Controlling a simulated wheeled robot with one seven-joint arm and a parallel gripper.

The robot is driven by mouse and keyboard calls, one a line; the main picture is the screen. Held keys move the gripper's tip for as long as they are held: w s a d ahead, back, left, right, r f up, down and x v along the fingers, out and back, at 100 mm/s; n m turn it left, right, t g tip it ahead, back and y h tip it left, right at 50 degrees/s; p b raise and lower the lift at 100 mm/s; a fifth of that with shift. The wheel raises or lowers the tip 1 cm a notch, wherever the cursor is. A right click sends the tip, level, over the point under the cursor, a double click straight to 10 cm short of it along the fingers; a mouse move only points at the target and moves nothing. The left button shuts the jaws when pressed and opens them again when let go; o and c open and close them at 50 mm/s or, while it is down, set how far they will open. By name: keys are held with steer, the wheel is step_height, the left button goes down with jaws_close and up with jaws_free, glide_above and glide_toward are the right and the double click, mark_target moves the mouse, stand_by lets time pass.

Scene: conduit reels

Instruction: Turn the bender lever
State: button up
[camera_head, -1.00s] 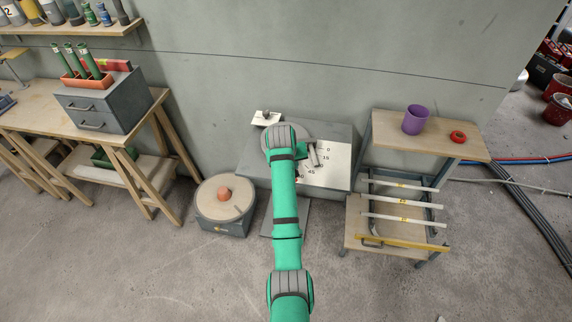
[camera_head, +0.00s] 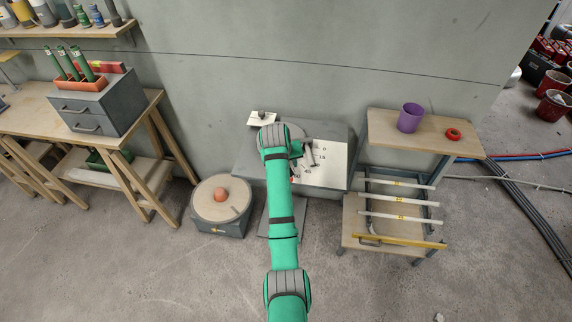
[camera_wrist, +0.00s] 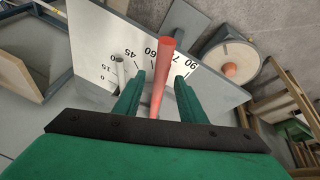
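The bender is a grey bench (camera_head: 335,135) with a white angle plate (camera_head: 330,172), partly hidden by my arm in the head view. In the wrist view the plate (camera_wrist: 92,55) shows marks from 0 to 90. The red lever (camera_wrist: 165,60) stands between my gripper's green fingers (camera_wrist: 160,82), across the plate near the 60 mark. The fingers are on either side of it, with narrow gaps visible, so my gripper looks open around the lever. A pale grey peg (camera_wrist: 119,72) stands on the plate near the lower numbers.
A workbench (camera_head: 130,125) is at left.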

steer(key=v, duration=1)
steer(key=s+a+f+t+y, duration=0.1)
steer(key=s+a+f, duration=0.1)
steer(key=s+f, duration=0.6)
steer(key=s+a+f+t+y, duration=0.15)
steer(key=s+f, duration=0.25)
steer(key=f, duration=0.9)
steer(key=s+f+t, duration=0.2)
steer(key=s+f, duration=0.1)
steer(key=s, duration=0.7)
steer(key=s+r+m+t, duration=0.1)
steer(key=s+r+t, duration=0.25)
steer(key=s, duration=1.35)
steer(key=s+d+r+t, duration=0.2)
steer(key=s+r, duration=1.1)
steer(key=r, duration=0.2)
steer(key=shift+s+m+t+h, duration=0.3)
steer(key=shift+s+h, duration=0.1)
steer(key=shift+h, duration=0.05)
